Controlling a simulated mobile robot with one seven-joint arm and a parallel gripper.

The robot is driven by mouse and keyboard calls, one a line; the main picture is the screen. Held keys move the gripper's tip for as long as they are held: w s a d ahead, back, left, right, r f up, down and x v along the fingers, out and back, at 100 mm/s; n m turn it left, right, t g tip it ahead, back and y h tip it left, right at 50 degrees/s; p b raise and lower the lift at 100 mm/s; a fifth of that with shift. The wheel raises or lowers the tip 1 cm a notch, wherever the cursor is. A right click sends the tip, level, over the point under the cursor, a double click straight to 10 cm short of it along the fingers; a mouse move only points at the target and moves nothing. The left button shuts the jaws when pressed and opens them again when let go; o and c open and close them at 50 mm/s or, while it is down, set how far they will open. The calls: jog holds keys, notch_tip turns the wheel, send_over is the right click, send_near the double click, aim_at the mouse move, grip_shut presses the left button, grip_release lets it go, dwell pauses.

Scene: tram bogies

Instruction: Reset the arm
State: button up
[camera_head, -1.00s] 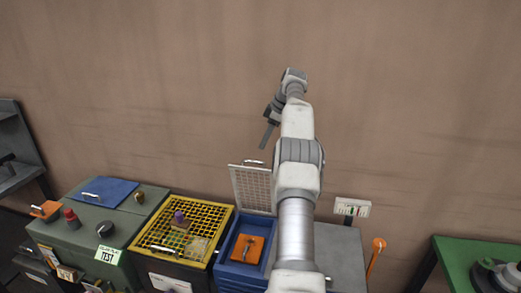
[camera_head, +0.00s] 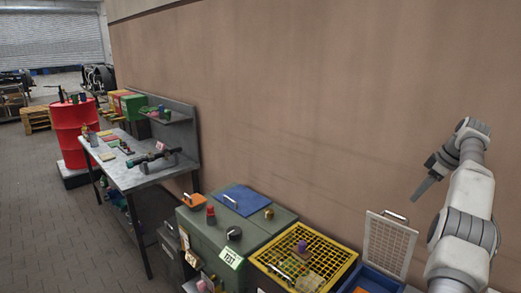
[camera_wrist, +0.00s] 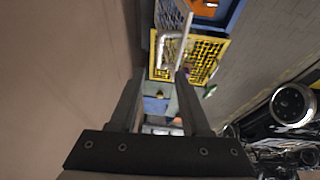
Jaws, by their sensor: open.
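My arm (camera_head: 467,205) is raised at the right side of the head view, bent over at the top. My gripper (camera_head: 419,190) hangs at its end, pointing down and left, in the air in front of the brown wall. In the wrist view my gripper (camera_wrist: 155,85) shows two dark fingers apart with nothing held between them. Beyond the fingers lie the yellow grid-topped box (camera_wrist: 205,57) and a raised mesh lid, well away from the fingertips.
Below my arm stand a blue bin with a raised white mesh lid (camera_head: 387,243), a yellow grid-topped box (camera_head: 345,255) and a green cabinet (camera_head: 190,222). A metal workbench (camera_head: 155,178) and a red drum (camera_head: 75,135) stand farther left. The tiled floor (camera_head: 50,220) at left is open.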

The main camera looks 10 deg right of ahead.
jog(key=w+a+r+m+b, duration=0.1)
jog(key=w+a+r, duration=0.1)
jog(key=a+r, duration=0.35)
jog(key=w+a+r+b, duration=0.1)
jog(key=w+a+r, duration=0.15)
jog(key=a, duration=0.65)
jog(key=s+a+r+m+h+b, duration=0.15)
jog(key=s+a, duration=0.25)
jog(key=a, duration=0.5)
jog(key=s+a+r+m+b, duration=0.1)
jog(key=s+a+r, duration=0.2)
jog(key=a, duration=0.6)
jog(key=s+a+f+m+b, duration=0.1)
jog(key=s+a+f, duration=0.3)
jog(key=s+a, duration=0.7)
jog(key=s+a+f+m+b, duration=0.1)
jog(key=s+a+f, duration=0.1)
jog(key=s+f, duration=0.3)
jog(key=s+a+f+m+t+b, duration=0.1)
jog(key=s+f, duration=0.4)
jog(key=s, duration=0.5)
jog(key=shift+a+f, duration=0.35)
jog(key=shift+f, duration=0.05)
jog(key=shift+s+d+m+h, duration=0.1)
jog(key=shift+d+m+h, duration=0.1)
jog(key=shift+m+h, duration=0.05)
